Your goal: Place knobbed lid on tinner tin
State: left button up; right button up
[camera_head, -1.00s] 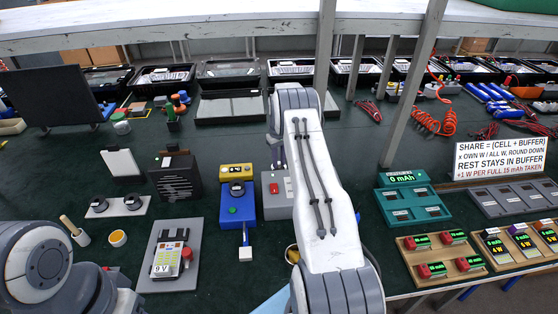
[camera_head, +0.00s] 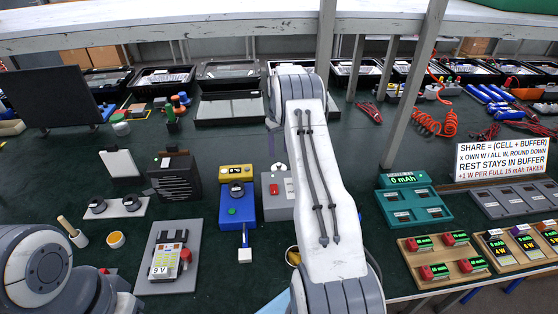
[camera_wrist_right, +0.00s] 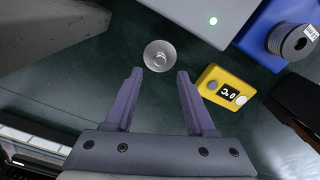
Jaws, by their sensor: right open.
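A round, shiny grey disc with a raised centre, which looks like the knobbed lid (camera_wrist_right: 160,56), lies on the dark green bench. My right gripper (camera_wrist_right: 159,72) is open and empty in the right wrist view, with the lid just beyond and between its purple fingertips. In the head view the lid shows small and pale (camera_head: 281,167) beside the grey box, near the right gripper. Two small round yellow-rimmed containers show: one (camera_head: 116,239) at front left, one (camera_head: 292,256) partly hidden behind my right arm. I cannot tell which is the tinner tin. My left gripper is out of view.
A blue unit (camera_head: 237,209) with a yellow meter (camera_head: 237,172) stands left of a grey box with a red switch (camera_head: 273,188). A dark vented box (camera_head: 176,178) stands farther left. Shelf posts rise behind my right arm. Green and wooden trays fill the right side.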

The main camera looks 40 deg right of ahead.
aim_at(279, 164)
notch_tip(279, 164, up, 6)
jog(key=s+a+r+n, duration=0.1)
jog(key=s+a+r, duration=0.15)
jog(key=a, duration=0.75)
jog(key=s+a+r+n, duration=0.15)
jog(key=a+r, duration=0.25)
jog(key=a, duration=0.6)
jog(key=s+a+r+n, duration=0.2)
jog(key=a+r, duration=0.1)
jog(key=a, duration=0.8)
jog(key=s+a+n, duration=0.3)
jog(key=s+a, duration=0.9)
jog(key=s, duration=0.4)
jog(key=s+f+n+y, duration=0.1)
jog(key=s+f, duration=0.1)
jog(key=s, duration=1.2)
jog(key=shift+n, duration=0.25)
